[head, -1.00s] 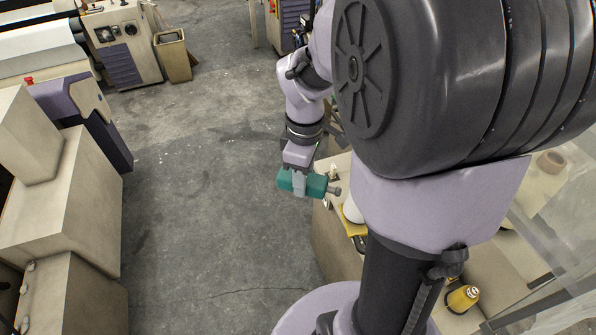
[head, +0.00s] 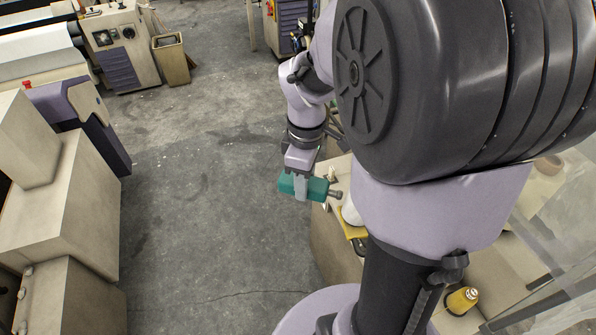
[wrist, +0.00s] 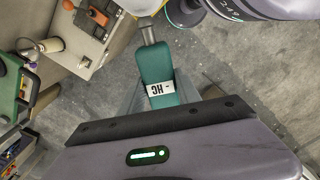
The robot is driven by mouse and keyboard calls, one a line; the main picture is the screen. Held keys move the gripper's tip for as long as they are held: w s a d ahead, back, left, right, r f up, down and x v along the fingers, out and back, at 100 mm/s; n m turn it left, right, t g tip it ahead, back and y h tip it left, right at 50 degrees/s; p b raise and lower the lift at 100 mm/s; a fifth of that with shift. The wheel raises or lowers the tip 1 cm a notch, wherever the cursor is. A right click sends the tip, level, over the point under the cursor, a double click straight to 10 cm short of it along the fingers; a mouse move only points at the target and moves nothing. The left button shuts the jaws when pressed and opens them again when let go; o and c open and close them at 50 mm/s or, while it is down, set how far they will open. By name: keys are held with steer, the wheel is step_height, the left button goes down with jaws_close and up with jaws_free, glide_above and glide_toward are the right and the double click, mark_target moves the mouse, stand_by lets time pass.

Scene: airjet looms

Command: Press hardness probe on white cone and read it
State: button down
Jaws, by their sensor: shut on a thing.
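My gripper (head: 300,187) is shut on the teal hardness probe (head: 318,189), which has a grey metal tip pointing right in the head view. In the wrist view the probe (wrist: 158,70) shows a white label with "HC" upside down, and its tip points up toward the white cone (wrist: 138,5) at the top edge. The white cone (head: 351,212) is partly hidden behind my arm in the head view and stands by a yellow holder (head: 352,229). The tip is close to the cone; I cannot tell whether they touch. No reading is visible.
A cream machine bench (head: 335,240) is just right of the gripper. A yellow cone (head: 462,300) stands at lower right. Cream machine housings (head: 60,200) line the left, a bin (head: 171,60) stands at the back. The grey floor (head: 215,200) between is clear.

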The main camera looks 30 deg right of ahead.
steer(key=shift+s+d, duration=0.35)
steer(key=shift+s, duration=0.1)
stand_by(1.7)
steer(key=w+a, duration=0.4)
steer(key=w, duration=0.1)
steer(key=shift+w+a+p, duration=0.15)
steer(key=shift+w+p, duration=0.15)
stand_by(0.4)
